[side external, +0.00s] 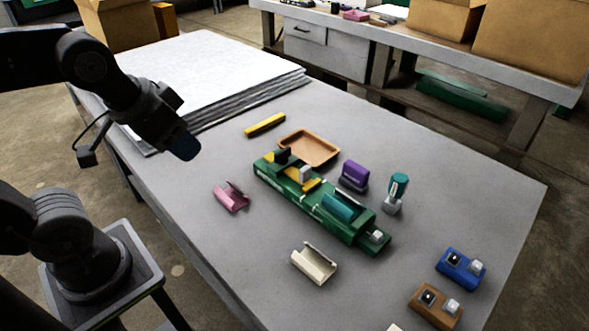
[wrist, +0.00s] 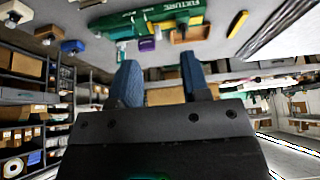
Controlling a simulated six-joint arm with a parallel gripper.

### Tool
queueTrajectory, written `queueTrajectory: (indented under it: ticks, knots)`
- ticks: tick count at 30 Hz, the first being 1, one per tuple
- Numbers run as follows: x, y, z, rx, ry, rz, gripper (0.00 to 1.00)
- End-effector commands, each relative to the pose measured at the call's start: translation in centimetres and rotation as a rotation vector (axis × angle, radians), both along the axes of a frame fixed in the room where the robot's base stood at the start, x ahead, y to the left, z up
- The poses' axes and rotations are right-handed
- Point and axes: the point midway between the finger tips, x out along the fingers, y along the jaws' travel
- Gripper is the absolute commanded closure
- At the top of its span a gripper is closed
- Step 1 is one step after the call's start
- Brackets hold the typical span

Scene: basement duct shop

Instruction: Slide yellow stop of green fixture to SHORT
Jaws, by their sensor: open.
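The green fixture (side external: 360,238) lies lengthwise on the grey table. Yellow parts (side external: 312,185) show at its far left end, beside a black piece (side external: 283,156) and a pale grey block (side external: 305,174); I cannot tell exactly which yellow part is the stop, nor read the position marks. A teal piece (side external: 341,206) sits in the fixture's nearer half. The fixture (wrist: 150,18) also shows upside down at the top of the wrist view, with a yellow part (wrist: 196,20). My gripper (side external: 186,147) is open and empty, up and left of the fixture, clear of it.
An orange-brown tray (side external: 330,160), a purple block (side external: 354,173) and a teal-topped tool (side external: 397,188) stand behind the fixture. A pink holder (side external: 231,198) and a cream holder (side external: 313,267) lie in front. A loose yellow bar (side external: 265,125) and stacked sheets (side external: 205,65) lie farther back.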

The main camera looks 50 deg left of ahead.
Motion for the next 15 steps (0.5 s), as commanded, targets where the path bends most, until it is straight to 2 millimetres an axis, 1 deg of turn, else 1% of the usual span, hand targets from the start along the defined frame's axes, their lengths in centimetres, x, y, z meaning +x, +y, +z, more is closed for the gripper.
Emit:
queueTrajectory:
  ticks: [2, 5, 8, 9, 11, 15]
  knots:
    - [1.2, -0.1, 0.5, -0.002, 0.028, -0.001, 0.57]
    - [3.7, -0.3, 1.3, -0.004, 0.078, -0.002, 0.57]
    - [7.0, -0.5, 1.7, -0.006, 0.139, -0.002, 0.57]
    - [8.3, -0.6, 1.8, -0.005, 0.164, -0.003, 0.57]
    - [10.3, -0.8, 1.7, -0.006, 0.199, -0.003, 0.57]
    - [15.1, -1.3, 0.5, -0.006, 0.283, -0.003, 0.57]
